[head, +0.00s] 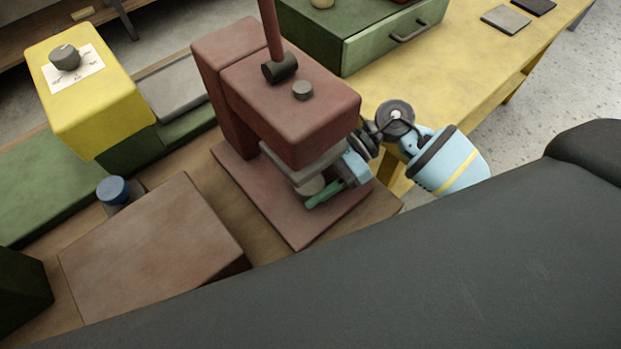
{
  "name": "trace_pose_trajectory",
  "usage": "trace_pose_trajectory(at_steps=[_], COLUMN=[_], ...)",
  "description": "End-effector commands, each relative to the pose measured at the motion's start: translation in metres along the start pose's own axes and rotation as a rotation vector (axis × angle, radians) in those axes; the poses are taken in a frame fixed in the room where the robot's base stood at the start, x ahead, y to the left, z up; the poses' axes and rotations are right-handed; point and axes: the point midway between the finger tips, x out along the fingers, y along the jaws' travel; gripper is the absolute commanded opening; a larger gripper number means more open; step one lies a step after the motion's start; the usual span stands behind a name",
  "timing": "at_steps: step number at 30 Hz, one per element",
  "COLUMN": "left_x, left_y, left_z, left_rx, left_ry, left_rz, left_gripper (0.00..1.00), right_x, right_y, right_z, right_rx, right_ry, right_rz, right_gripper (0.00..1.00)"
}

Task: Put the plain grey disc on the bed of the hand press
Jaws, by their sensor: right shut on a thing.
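The hand press (300,115) is dull red, with a lever rising from its top and a flat base (300,235). A light grey plate (298,163) hangs under its head. Below that plate, at the fingertips of my right gripper (328,189), is a small round grey piece (310,187), which looks like the plain grey disc. The gripper reaches in from the right, low in the gap, with a green finger in front. It is shut on the disc. The disc is partly hidden, and I cannot tell whether it touches the bed. My left gripper is out of view.
A yellow box with a dial (95,100) stands at the left. A brown block (150,245) and a blue-capped item (113,190) are left of the press. A green drawer unit (345,35) stands behind on a yellow table (455,75).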

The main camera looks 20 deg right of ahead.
Motion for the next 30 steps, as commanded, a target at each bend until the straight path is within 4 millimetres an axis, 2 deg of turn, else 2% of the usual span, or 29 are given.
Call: trace_pose_trajectory(at_steps=[9,10,15,22,26,30], left_x=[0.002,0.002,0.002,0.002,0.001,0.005], left_y=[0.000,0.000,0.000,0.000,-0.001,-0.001], left_z=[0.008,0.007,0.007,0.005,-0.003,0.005], left_rx=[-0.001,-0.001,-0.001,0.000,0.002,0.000], left_ry=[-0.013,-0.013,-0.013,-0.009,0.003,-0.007], left_rz=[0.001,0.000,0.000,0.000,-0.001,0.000], left_gripper=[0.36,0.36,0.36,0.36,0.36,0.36], right_x=[0.002,0.002,0.001,0.001,-0.001,-0.019], right_y=[0.001,0.001,0.000,0.000,0.000,0.000], right_z=[-0.004,-0.004,-0.003,-0.003,0.002,-0.003], right_rx=[0.002,0.001,0.001,0.000,-0.001,0.002], right_ry=[0.000,0.000,0.000,0.000,0.000,0.003], right_rz=[0.001,0.001,0.001,0.000,-0.001,-0.001], right_gripper=[0.26,0.56,0.75,0.75,0.75,0.75])
